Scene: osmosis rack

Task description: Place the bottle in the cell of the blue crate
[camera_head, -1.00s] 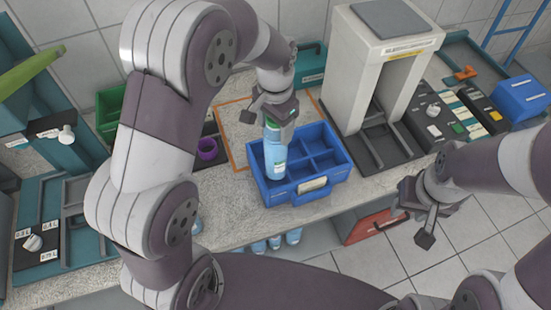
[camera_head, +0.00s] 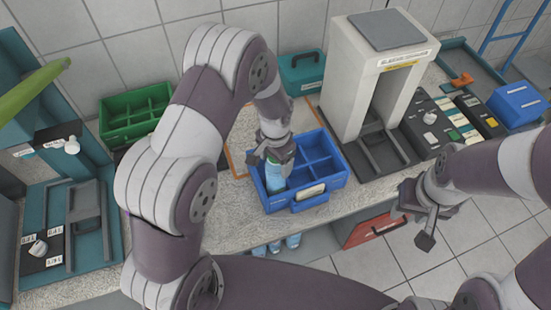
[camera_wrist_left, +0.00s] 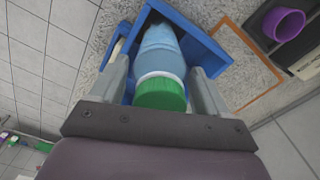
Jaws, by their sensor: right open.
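The blue crate (camera_head: 336,184) stands on the counter in the head view, with several cells. The light blue bottle (camera_head: 274,178) with a green cap (camera_wrist_left: 160,94) is upright in the crate's front left cell; its lower part is hidden by the crate wall. My left gripper (camera_head: 272,150) is directly above it, around its cap end. In the left wrist view my left gripper's fingers (camera_wrist_left: 162,85) stand on both sides of the bottle, with narrow gaps showing, so they look open. My right gripper (camera_head: 425,215) is open and empty, in front of the counter at the right.
A grey-white machine (camera_head: 385,60) stands right behind the crate. A green crate (camera_head: 135,112) and a teal box (camera_head: 302,72) are at the back. A purple cup (camera_wrist_left: 284,24) shows in the left wrist view. More bottles (camera_head: 275,246) sit below the counter.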

